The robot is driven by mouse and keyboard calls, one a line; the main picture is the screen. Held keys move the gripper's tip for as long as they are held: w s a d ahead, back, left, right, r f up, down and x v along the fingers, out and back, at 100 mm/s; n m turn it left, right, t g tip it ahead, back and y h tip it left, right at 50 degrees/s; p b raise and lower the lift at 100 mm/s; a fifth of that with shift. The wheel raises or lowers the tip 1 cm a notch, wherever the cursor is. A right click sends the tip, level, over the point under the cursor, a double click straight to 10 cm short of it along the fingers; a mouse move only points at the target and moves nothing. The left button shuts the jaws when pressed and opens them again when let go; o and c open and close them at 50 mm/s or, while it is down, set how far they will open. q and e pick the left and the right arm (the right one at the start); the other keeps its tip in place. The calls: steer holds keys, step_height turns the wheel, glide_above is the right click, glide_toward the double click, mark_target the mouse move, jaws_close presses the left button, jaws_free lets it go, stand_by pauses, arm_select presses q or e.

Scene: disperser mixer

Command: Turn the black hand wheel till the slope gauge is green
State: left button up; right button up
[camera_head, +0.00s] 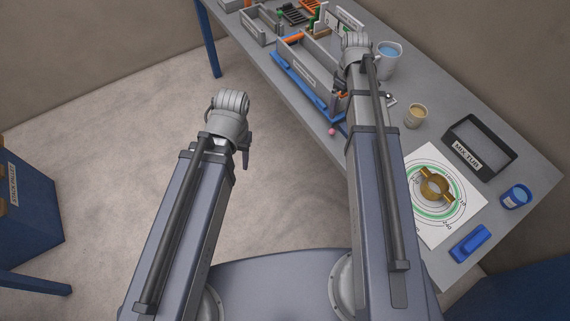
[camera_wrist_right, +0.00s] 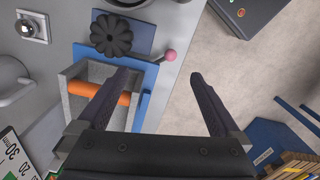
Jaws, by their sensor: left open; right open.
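The black hand wheel (camera_wrist_right: 111,36), lobed and dark, sits on a blue plate in the right wrist view, up and left of my right gripper. My right gripper (camera_wrist_right: 158,78) is open and empty, its fingers apart from the wheel. A white scale plate with printed numbers (camera_wrist_right: 12,160), which looks like the slope gauge, is cut off at the lower left; its reading cannot be told. In the head view my right arm covers much of the wheel's area. My left gripper (camera_head: 245,154) is mostly hidden behind its wrist, over the floor, away from the table.
A grey trough (camera_head: 300,62) with an orange rod (camera_wrist_right: 105,92) stands on a blue base beside the wheel. A pink-knobbed lever (camera_wrist_right: 169,56) sticks out close by. A jug (camera_head: 389,60), beaker (camera_head: 415,116) and black tray (camera_head: 480,145) stand on the table (camera_head: 530,185).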

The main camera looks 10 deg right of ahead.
steer(key=s+a+f+b, duration=0.3)
steer(key=s+a, duration=0.1)
steer(key=a, duration=0.2)
steer(key=s+a+f+m+b, duration=0.1)
steer(key=s+a+f+b, duration=0.2)
steer(key=a, duration=0.4)
steer(key=s+a+f+m+h+b, duration=0.1)
steer(key=s+a+f+b, duration=0.2)
steer(key=s+a, duration=0.3)
steer(key=shift+a+f, duration=0.2)
steer(key=shift+a, duration=0.45)
steer(key=shift+w, duration=0.1)
